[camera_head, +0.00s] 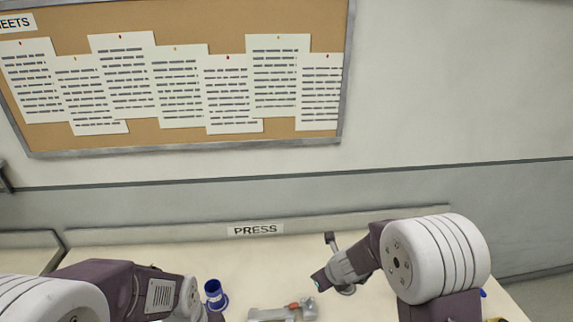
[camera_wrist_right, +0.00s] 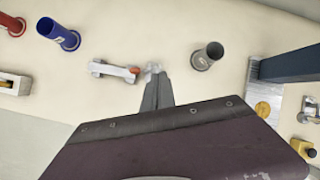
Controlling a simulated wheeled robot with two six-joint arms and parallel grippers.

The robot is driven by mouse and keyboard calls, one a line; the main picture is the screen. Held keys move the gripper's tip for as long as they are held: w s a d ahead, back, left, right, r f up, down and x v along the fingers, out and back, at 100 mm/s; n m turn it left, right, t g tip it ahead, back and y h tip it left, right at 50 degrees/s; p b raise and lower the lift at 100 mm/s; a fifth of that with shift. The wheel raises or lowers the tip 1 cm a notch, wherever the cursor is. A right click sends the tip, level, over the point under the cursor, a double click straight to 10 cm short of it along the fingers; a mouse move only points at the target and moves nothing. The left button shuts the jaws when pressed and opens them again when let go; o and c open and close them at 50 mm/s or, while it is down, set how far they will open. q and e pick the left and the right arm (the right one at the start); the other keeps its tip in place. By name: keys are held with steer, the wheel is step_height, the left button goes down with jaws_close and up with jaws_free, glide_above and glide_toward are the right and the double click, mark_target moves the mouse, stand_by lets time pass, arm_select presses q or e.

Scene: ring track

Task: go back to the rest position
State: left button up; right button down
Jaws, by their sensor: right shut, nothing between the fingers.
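My right gripper (camera_wrist_right: 157,88) shows in the right wrist view with its two fingers together and nothing between them. Its tips appear just beside the right end of a pale grey fixture with a red tip (camera_wrist_right: 113,70); I cannot tell whether they touch. In the head view my right arm reaches in from the right over the table, and its fingers cannot be made out. My left arm comes in at the lower left of the head view; its gripper is not visible.
The pale table (camera_head: 150,250) carries a blue cylinder (camera_head: 214,294), a grey cylinder (camera_wrist_right: 207,56), a red cylinder (camera_wrist_right: 12,25) and a yellow block with a dark knob (camera_wrist_right: 301,148). A dark bar (camera_wrist_right: 290,63) lies right of my gripper. Behind are a PRESS label (camera_head: 256,230) and a corkboard (camera_head: 200,30).

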arm_select(q)
step_height(320, 180, down, 5)
steer(key=shift+d+r+b, duration=0.1)
steer(key=shift+r+b, duration=0.05)
steer(key=shift+b, duration=1.1)
arm_select(e)
steer(key=s+d+f+n+g, duration=0.1)
steer(key=s+d+n+g, duration=0.1)
steer(key=s+n, duration=0.7)
steer(key=s+d+f+n+g+h, duration=0.1)
steer(key=s+d+n, duration=0.3)
steer(key=s+n, duration=0.6)
steer(key=n+g, duration=0.1)
steer(key=n, duration=0.9)
steer(key=shift+s+d+f+n, duration=0.25)
steer(key=shift+d+f+n, duration=0.15)
arm_select(q)
steer(key=shift+s, duration=0.1)
arm_select(e)
steer(key=shift+s, duration=0.1)
